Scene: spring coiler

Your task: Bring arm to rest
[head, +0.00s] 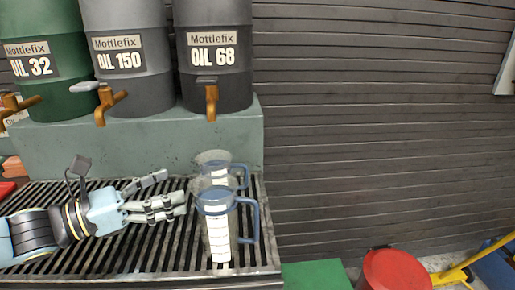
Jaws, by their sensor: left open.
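My left arm comes in from the left over a slatted metal grate, and its gripper (172,196) is open with nothing between its fingers. The fingertips point right, close to two clear jugs with blue handles. The front jug (218,232) stands upright on the grate near its right end. The rear jug (213,162) stands just behind it and is partly hidden by it. I cannot tell whether a fingertip touches a jug. My right gripper is not in view.
Three oil drums with taps stand on a grey-green ledge behind the grate: a green drum (45,70), a grey drum (125,65) and a dark drum (212,60). A red drum or bin (397,272) and a yellow bar (455,275) are at lower right. The slatted wall fills the right.

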